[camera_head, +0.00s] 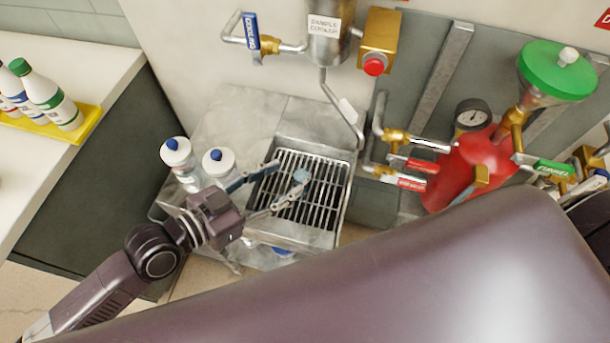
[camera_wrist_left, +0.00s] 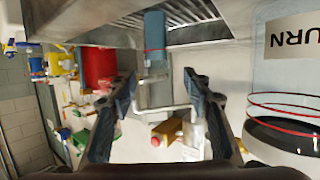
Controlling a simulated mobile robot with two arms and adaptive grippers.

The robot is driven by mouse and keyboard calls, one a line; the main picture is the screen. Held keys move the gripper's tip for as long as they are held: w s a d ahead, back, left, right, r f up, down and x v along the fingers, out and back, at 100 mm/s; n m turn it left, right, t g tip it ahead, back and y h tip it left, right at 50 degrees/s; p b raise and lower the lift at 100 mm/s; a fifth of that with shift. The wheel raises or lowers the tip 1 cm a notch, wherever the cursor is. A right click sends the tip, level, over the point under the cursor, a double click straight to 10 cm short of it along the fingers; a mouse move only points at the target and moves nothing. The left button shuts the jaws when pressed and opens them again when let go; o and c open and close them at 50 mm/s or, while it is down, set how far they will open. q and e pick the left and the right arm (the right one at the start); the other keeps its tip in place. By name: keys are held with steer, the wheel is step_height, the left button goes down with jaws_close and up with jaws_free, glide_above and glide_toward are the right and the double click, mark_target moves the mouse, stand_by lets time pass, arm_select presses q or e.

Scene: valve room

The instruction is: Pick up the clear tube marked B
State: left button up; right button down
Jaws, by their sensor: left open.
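My left gripper (camera_head: 284,182) is open over the metal grate (camera_head: 322,205) of the drip tray, its two fingers spread apart. In the left wrist view both fingers (camera_wrist_left: 158,95) show, with nothing held between them. A blue-tinted cylinder with a thin red ring (camera_wrist_left: 155,38) stands ahead of and between the fingertips, near the grate. I cannot make out a letter B on it, so I cannot tell if it is the clear tube. In the head view a small bluish shape is at the right fingertip, too small to tell apart. My right gripper is not in view.
Two clear bottles with blue-topped white caps (camera_head: 178,156) (camera_head: 218,162) stand left of the grate, close to my left wrist. Pipes and valves (camera_head: 405,160), a red vessel (camera_head: 462,168) and a green-lidded funnel (camera_head: 556,72) stand at the right. A yellow tray (camera_head: 88,122) holds bottles.

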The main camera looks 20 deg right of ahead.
mark_target(306, 170)
arm_select(q)
steer(key=shift+p+x, duration=0.3)
steer(key=shift+x, duration=0.5)
steer(key=p+x, duration=0.1)
steer(key=x, duration=0.2)
steer(key=shift+d+f, duration=0.2)
steer(key=shift+d, duration=0.05)
steer(key=shift+w+d+f, duration=0.1)
steer(key=shift+d+f, duration=0.15)
steer(key=shift+d, duration=0.15)
steer(key=c, duration=0.7)
jaws_close()
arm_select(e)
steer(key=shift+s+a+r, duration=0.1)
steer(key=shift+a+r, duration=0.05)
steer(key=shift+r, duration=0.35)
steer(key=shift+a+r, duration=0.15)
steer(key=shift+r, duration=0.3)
